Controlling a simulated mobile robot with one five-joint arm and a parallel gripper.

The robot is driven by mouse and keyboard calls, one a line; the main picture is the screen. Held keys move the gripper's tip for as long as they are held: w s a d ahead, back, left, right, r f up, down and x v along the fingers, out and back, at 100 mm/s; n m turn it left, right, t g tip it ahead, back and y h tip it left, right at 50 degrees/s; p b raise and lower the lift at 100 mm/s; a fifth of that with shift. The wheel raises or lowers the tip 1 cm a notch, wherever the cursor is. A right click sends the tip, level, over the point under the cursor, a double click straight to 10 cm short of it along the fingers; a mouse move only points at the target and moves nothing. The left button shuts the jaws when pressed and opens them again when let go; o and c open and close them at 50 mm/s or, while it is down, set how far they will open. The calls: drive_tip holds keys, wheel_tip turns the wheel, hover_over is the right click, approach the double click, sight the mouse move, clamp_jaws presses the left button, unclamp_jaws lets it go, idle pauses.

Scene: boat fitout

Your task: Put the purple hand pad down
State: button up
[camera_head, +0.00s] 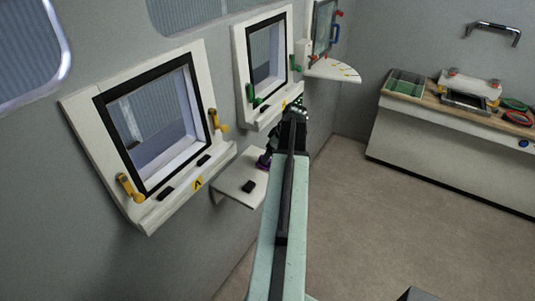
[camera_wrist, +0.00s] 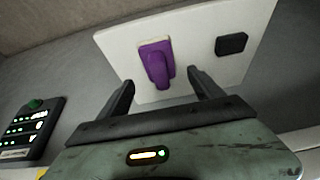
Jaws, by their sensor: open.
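The purple hand pad (camera_wrist: 157,66) rests on a small white wall shelf (camera_wrist: 120,45) in the wrist view, with a pale strip along its far edge. My gripper (camera_wrist: 160,88) is open. Its two dark fingers stand apart on either side of the pad's near end in the picture, and nothing is held between them. Whether the fingers touch the shelf cannot be told. In the head view my arm hides part of the shelf.
A black block (camera_wrist: 232,44) lies on the shelf, right of the pad. A dark panel with lit indicators and a green knob (camera_wrist: 33,103) is at the left. A workbench (camera_head: 440,130) stands at the right; the floor between is clear.

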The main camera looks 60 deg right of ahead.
drive_tip(key=p+v, duration=0.4)
drive_tip(key=v, duration=0.3)
drive_tip(key=shift+p, duration=0.4)
